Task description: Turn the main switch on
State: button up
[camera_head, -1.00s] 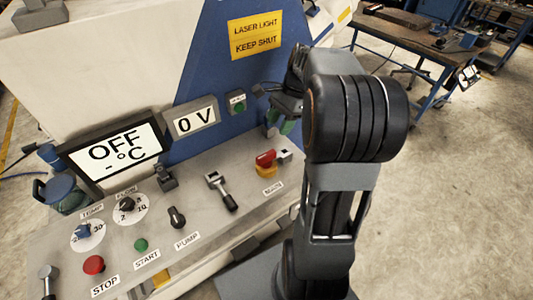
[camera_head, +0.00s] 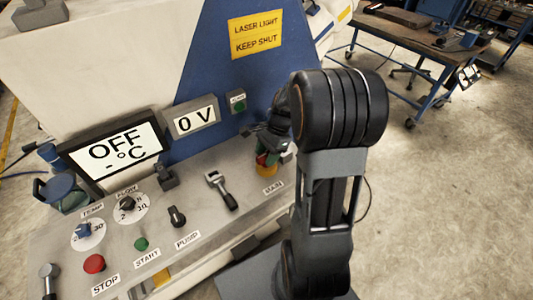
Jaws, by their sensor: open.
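The main switch (camera_head: 265,170) is a red handle on a yellow base at the right end of the sloping panel, above the label MAIN. My gripper (camera_head: 266,150) is open at the switch and covers most of the red handle. The yellow base shows just below the fingers. I cannot tell whether the fingers touch the handle or stand around it. The large display (camera_head: 116,153) reads OFF and a dash before °C. The small display (camera_head: 194,122) reads 0 V.
The panel (camera_head: 205,218) also carries a lever (camera_head: 221,190), a black PUMP knob (camera_head: 177,216), a green START button (camera_head: 141,243), a red STOP button (camera_head: 94,264) and dials. A green alarm lamp (camera_head: 239,105) is on the blue wall. Open floor lies right; a workbench (camera_head: 425,35) stands behind.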

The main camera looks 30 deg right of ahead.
grip_shut()
dwell(0.4)
